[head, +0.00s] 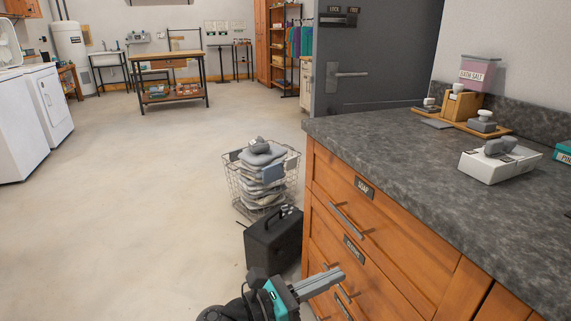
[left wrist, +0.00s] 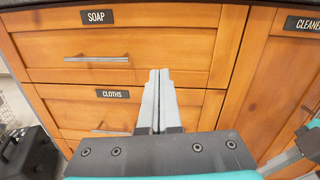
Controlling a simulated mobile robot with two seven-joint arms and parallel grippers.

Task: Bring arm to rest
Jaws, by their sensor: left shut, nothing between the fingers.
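My left gripper (head: 318,284) shows at the bottom of the head view, in front of the wooden drawer cabinet (head: 385,225). Its grey fingers are together and empty. I cannot tell whether the fingertips touch the wood. My right gripper cannot be made out in the head view; a grey and teal part shows at the right edge of the left wrist view.
A black case (head: 272,240) and a wire basket of folded grey cloths (head: 261,177) stand on the floor beside the cabinet. The grey countertop (head: 400,150) holds a white box (head: 495,165) and a wooden tray with jars. Open floor (head: 140,200) lies to the left.

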